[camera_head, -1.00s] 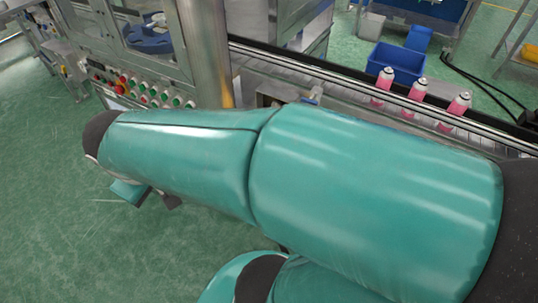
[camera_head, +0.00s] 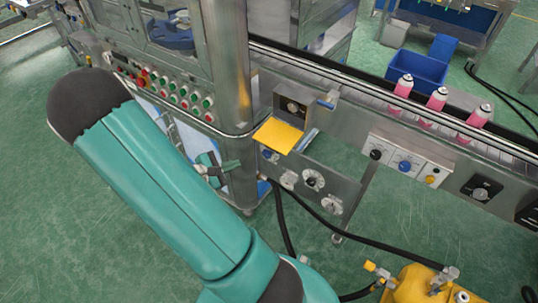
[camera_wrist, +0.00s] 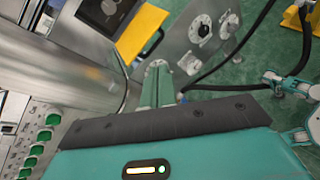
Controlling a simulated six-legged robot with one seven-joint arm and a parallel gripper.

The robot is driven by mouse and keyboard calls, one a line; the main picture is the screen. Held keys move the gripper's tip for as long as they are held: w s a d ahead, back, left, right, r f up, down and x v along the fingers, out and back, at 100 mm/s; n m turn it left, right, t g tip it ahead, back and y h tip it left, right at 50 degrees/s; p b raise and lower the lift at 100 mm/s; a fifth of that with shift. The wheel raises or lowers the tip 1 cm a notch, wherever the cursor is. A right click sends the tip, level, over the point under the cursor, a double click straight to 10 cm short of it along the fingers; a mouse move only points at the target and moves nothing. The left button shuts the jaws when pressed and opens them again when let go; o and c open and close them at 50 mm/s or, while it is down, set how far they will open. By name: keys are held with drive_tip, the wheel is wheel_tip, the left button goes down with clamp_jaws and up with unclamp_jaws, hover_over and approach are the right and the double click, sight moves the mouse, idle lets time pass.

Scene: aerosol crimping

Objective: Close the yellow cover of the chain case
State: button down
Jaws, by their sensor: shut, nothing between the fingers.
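The yellow cover (camera_head: 278,135) hangs open at the front of the metal chain case (camera_head: 293,104), sloping outward below the box opening. The box front is uncovered, and a round part shows inside. The cover also shows at the top of the wrist view (camera_wrist: 143,32), with part of the case (camera_wrist: 90,14) beside it. My gripper (camera_head: 230,165) is left of and below the cover in the head view, apart from it. In the wrist view my gripper (camera_wrist: 158,70) is shut and empty, with its tips just below the cover in the picture.
A steel post (camera_head: 228,65) stands left of the case. A button panel (camera_head: 165,92) is further left. Pink cans (camera_head: 437,99) stand on the conveyor at right. Knobs (camera_head: 313,180) and black hoses are below the case. A yellow machine (camera_head: 425,287) stands at lower right.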

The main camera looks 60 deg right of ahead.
sight(278, 139)
drive_tip(key=s+d+f+n+t+h, duration=0.35)
drive_tip(key=d+f+n, duration=0.45)
drive_tip(key=f, duration=0.4)
drive_tip(key=s+d+r, duration=0.2)
drive_tip(key=d, duration=0.6)
drive_tip(key=shift+d+n, duration=0.15)
drive_tip(key=shift+n, duration=0.25)
drive_tip(key=shift+r, duration=0.1)
